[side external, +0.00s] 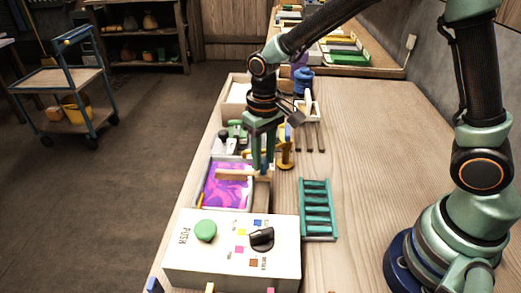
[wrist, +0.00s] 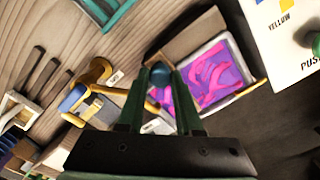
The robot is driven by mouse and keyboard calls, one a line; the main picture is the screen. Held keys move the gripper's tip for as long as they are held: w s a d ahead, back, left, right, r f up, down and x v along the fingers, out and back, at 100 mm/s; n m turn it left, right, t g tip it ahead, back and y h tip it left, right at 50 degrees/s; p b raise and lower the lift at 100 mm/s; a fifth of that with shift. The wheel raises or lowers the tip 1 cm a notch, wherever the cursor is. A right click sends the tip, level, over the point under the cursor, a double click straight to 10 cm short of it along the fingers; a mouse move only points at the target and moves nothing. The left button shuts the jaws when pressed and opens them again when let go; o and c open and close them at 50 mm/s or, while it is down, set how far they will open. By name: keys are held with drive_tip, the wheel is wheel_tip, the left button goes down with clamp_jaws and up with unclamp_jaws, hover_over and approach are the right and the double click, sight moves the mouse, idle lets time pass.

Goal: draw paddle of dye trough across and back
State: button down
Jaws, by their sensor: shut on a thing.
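The dye trough (side external: 226,188) is a pale-rimmed tray of swirled purple and pink dye, left of the work area in the side view. It also shows in the wrist view (wrist: 206,78), partly behind my fingers. The paddle (side external: 232,174) is a light wooden bar lying across the dye's far part, its right end by my fingertips. My gripper (side external: 262,170) points down at the trough's right side. The grip itself is partly hidden.
A white control box (side external: 232,248) with a green button and black dial stands in front of the trough. A green slatted rack (side external: 318,208) is to the right. A yellow stand (side external: 286,152) and several dark-handled tools (side external: 308,137) are behind. The table's right side is clear.

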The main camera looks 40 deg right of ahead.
drive_tip(key=s+a, duration=0.6)
drive_tip(key=shift+s+a, duration=0.35)
drive_tip(key=shift+a, duration=0.05)
drive_tip(key=c, duration=0.6)
unclamp_jaws()
drive_tip(key=shift+r, duration=0.1)
wheel_tip(320, 180, up, 12)
